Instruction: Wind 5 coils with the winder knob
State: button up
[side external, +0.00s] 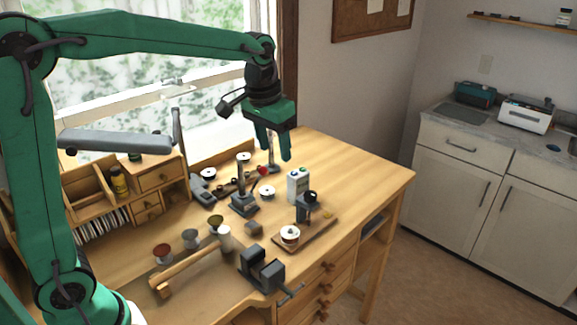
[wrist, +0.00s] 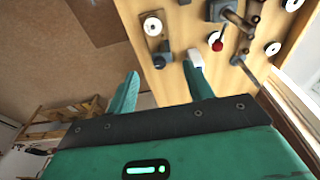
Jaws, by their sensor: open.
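My gripper (side external: 279,163) is open and empty, pointing down above the back right of the wooden bench. Its two green fingers are apart in the wrist view (wrist: 162,66). A red ball knob (side external: 263,171) shows close to the fingers in the side view. In the wrist view the red knob (wrist: 218,45) lies beyond the right finger, outside the gap. A small board at the bench's front right carries a dark device (side external: 308,207) and a white spool (side external: 290,234). I cannot tell surely which device is the winder, nor how many coils are wound.
A white box (side external: 298,185) stands right of the fingers. A dark stand (side external: 243,200) and several spools are to the left. A grey vise (side external: 262,269) sits at the front edge. A wooden organiser (side external: 125,190) fills the back left. The bench's far right is clear.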

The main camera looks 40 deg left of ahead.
jog(key=g, duration=0.2)
send_near(310, 193)
jog(key=shift+d+f, duration=0.15)
jog(key=shift+f, duration=0.2)
jog(key=shift+f, duration=0.2)
jog(key=shift+f, duration=3.75)
jog(key=c, duration=1)
